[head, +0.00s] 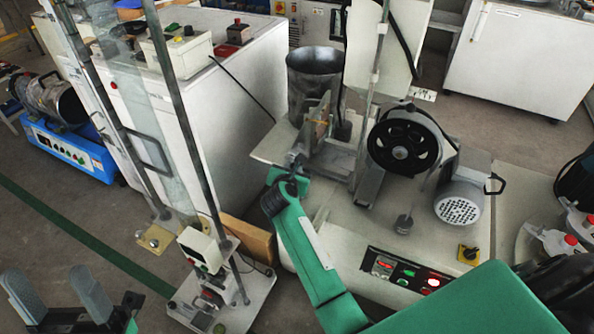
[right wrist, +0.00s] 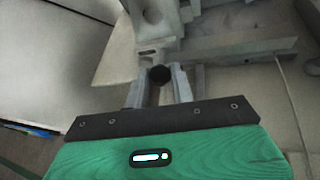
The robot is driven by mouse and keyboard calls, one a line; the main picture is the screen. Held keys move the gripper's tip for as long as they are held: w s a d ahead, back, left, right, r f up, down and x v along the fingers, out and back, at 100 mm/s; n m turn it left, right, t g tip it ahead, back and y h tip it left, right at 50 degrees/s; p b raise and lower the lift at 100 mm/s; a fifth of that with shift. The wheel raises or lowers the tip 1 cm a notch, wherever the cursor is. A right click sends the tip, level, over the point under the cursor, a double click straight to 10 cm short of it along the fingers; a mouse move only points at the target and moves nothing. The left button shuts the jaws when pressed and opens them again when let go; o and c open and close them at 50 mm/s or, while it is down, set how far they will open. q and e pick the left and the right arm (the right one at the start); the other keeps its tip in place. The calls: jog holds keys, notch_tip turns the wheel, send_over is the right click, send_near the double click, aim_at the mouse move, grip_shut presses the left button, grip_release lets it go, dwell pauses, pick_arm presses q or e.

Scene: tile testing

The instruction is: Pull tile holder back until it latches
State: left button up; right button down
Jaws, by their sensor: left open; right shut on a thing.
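The tile testing machine (head: 345,225) carries an upright tile holder (head: 318,122) with a brownish face, in front of a grey metal drum (head: 315,75). My right gripper (head: 294,162) reaches the left side of the holder's mount. In the right wrist view, my right gripper (right wrist: 160,80) is shut on a dark round knob (right wrist: 159,74) at the near end of the holder's grey metal mechanism (right wrist: 155,45). Whether the holder is latched cannot be told. My left gripper (head: 57,293) is open and empty at the lower left, away from the machine.
A black wheel (head: 403,140) and a grey motor (head: 462,195) stand on the machine's right side. A control panel (head: 405,275) is at its front. A tall test stand (head: 218,300) stands left of my right arm. Open floor (head: 100,215) lies further left.

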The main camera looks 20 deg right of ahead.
jog(key=c, duration=1.5)
grip_release()
